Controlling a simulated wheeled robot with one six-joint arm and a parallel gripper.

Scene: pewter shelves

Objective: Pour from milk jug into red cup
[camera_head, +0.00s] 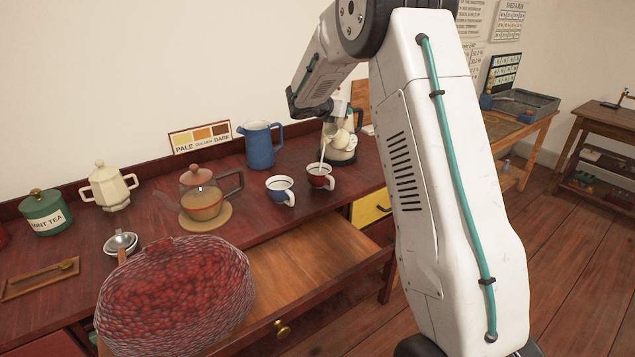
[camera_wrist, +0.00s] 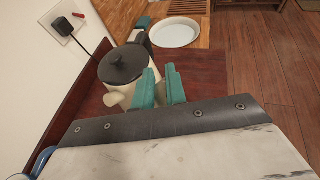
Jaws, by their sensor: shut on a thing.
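The red cup (camera_head: 320,177) stands upright on the dark red counter in the head view. Its handle points right. The cream milk jug (camera_head: 333,128) is held above it, tilted, and a thin pale stream (camera_head: 323,152) runs from it down to the red cup. My gripper (camera_wrist: 158,88) shows two teal fingers close together in the wrist view, shut on the jug. Most of the jug is hidden there, and the red cup does not show. In the head view the fingertips are too small to make out.
A blue-and-white cup (camera_head: 280,191) stands just left of the red cup. A blue pitcher (camera_head: 262,146) and glass teapot (camera_head: 203,203) stand nearby. A black-lidded kettle (camera_wrist: 124,64) is close behind the jug. An open drawer (camera_head: 300,262) juts out in front.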

